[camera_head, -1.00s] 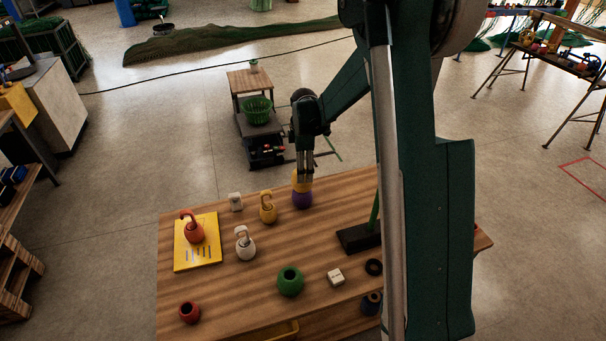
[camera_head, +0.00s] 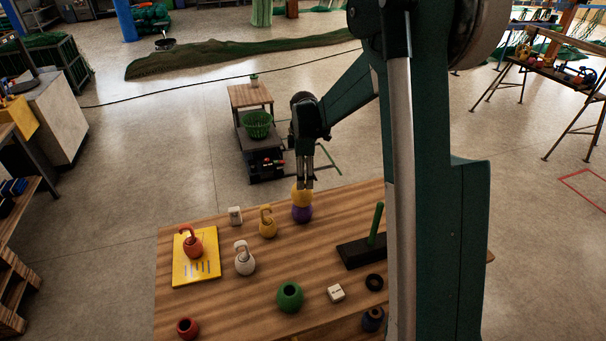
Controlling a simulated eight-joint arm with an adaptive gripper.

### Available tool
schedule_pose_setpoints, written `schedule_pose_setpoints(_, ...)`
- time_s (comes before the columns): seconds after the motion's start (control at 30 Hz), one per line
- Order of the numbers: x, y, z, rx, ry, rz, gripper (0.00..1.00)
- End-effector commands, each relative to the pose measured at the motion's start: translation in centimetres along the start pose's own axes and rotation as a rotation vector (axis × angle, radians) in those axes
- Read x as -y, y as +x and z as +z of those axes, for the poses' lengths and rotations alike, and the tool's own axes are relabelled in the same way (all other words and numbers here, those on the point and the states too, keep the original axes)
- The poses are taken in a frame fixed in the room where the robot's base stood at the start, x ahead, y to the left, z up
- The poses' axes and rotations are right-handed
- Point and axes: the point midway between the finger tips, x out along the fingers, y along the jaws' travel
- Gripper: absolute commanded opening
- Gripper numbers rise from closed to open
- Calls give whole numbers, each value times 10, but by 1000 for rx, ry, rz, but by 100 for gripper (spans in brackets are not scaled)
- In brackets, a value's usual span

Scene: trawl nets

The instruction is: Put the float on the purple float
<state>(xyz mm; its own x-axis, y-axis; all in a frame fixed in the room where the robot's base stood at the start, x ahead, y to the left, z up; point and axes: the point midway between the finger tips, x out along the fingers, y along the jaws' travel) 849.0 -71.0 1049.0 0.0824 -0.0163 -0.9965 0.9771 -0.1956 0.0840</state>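The yellow float (camera_head: 302,198) is a round ball resting directly on top of the purple float (camera_head: 302,214), near the far edge of the wooden table. My gripper (camera_head: 306,186) points down, with its fingertips at the top of the yellow float and overlapping it in view. The fingers are small here. I cannot tell whether they are open or still touch the float.
A yellow float with a hook (camera_head: 267,222), a white one (camera_head: 244,259) and a red one (camera_head: 192,243) on a yellow board (camera_head: 182,277) stand to the left. A green float (camera_head: 290,296) and a dark stand with a green peg (camera_head: 375,228) are nearer.

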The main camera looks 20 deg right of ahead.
Motion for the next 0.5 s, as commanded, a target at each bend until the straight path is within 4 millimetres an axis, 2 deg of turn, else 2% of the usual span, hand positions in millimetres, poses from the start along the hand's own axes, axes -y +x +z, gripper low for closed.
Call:
schedule_pose_setpoints(0.27,2,-4,0,-1,10,4,67)
schedule_pose_setpoints(0.5,17,-29,-2,-5,71,28,67)
